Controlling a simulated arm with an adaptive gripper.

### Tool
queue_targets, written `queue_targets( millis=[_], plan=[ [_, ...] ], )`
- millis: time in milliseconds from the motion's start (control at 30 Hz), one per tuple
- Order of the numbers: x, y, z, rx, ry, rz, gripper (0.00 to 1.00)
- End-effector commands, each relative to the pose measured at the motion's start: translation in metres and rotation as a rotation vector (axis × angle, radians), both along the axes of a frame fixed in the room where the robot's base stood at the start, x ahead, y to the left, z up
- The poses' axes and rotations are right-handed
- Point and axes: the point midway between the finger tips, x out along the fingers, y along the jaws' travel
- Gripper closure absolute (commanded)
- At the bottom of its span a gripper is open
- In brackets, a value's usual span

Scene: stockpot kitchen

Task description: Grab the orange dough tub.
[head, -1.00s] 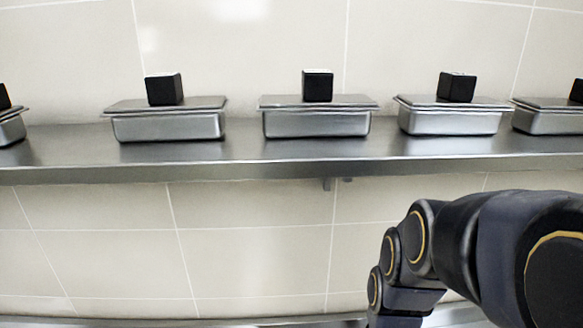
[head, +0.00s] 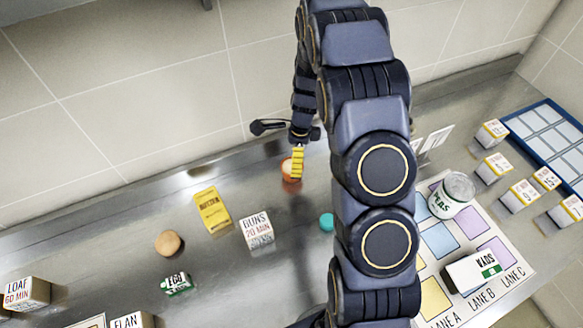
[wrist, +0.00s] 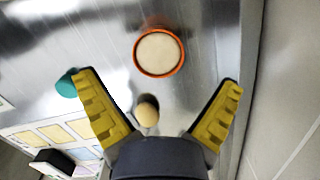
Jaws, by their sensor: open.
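The orange dough tub (wrist: 136,58) is a round tub with an orange rim and pale dough inside. In the wrist view it stands at top centre, beyond the fingertips. In the head view the tub (head: 287,171) is on the steel counter near the wall, partly hidden by my gripper (head: 298,163). In the wrist view my gripper (wrist: 158,82) has its two yellow fingers spread wide, with no contact on the tub visible. A small tan rounded object (wrist: 147,110) shows between the fingers, nearer the palm.
A teal round object (head: 326,221) lies near the tub, beside the left finger in the wrist view. A yellow box (head: 212,209), a BUNS box (head: 257,231) and a brown round item (head: 168,243) stand to the left. A lane mat (head: 436,300) and can (head: 452,195) are right.

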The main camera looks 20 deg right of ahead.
Motion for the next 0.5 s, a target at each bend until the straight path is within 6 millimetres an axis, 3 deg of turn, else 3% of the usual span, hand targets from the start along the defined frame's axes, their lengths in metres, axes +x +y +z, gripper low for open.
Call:
queue_targets(
  millis=[267, 500],
  plan=[
    [0.000, 0.004, -0.025, 0.001, 0.001, 0.004, 0.06],
    [0.000, 0.008, -0.059, 0.002, 0.006, 0.007, 0.06]
  ],
)
